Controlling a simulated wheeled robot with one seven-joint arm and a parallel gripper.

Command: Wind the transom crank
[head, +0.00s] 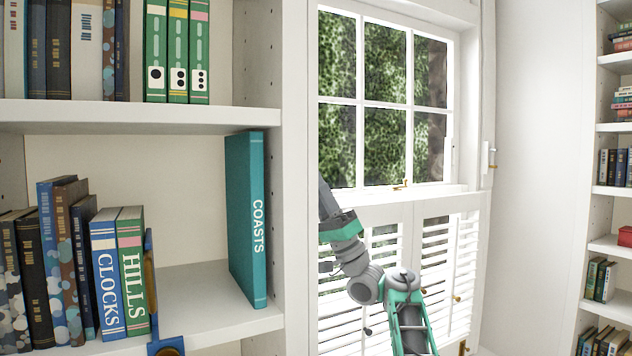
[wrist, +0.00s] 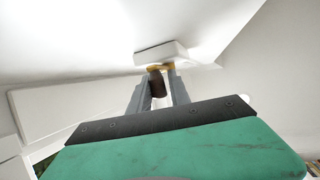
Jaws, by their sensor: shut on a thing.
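In the wrist view the two grey fingers of my gripper (wrist: 161,88) are shut on the dark brown grip (wrist: 158,84) of the crank. A brass part (wrist: 158,68) of the crank joins the grip to a white block (wrist: 160,53) on a white surface. In the head view my arm reaches up and left in front of the window.
The window (head: 385,110) has a brass catch (head: 402,185) and louvred shutters (head: 450,250) below. A white fitting with a brass piece (head: 492,165) is right of it. A bookcase upright (head: 298,220) stands close left of my arm. A teal book (head: 246,220) stands on its shelf.

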